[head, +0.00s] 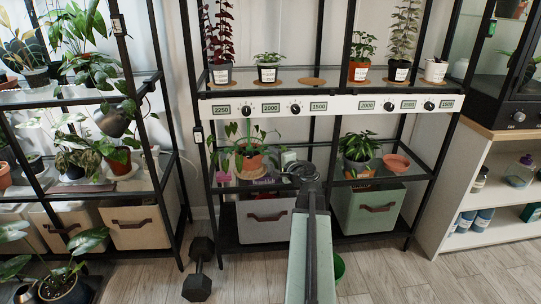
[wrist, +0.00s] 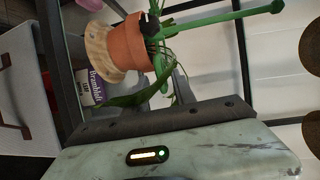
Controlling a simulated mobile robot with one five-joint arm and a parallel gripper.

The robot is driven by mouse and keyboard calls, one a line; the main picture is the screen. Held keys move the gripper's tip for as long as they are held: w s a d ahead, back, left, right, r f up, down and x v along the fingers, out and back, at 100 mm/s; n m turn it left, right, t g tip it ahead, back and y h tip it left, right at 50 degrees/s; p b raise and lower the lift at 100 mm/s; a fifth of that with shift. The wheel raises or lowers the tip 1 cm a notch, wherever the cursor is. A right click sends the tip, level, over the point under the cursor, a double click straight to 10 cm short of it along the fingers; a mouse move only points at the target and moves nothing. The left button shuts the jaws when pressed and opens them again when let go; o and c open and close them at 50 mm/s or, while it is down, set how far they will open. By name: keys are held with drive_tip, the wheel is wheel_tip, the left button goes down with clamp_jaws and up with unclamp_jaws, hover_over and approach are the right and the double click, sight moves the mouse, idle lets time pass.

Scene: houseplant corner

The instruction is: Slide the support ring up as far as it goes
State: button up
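A terracotta pot (head: 251,163) with a leafy plant stands on the middle shelf, left of my arm's end. The wrist view is turned sideways and shows the pot (wrist: 127,46) on a round tan saucer (wrist: 97,48). A green stake (wrist: 205,24) rises from the pot, running rightward in that view. A green piece shows at its far end, at the frame's top edge. I cannot make out the support ring for certain. My gripper (head: 305,174) is in front of the shelf, right of the pot and apart from it. Its fingers cannot be told apart, so its opening is unclear.
A dial panel (head: 340,105) runs above. A grey crate (head: 265,221) and a green crate (head: 370,215) sit below. A dumbbell (head: 198,270) lies on the floor.

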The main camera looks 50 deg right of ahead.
sight(269, 153)
drive_tip(key=x, duration=0.3)
drive_tip(key=shift+w+d, duration=0.1)
drive_tip(key=shift+w, duration=0.1)
clamp_jaws()
idle(1.2)
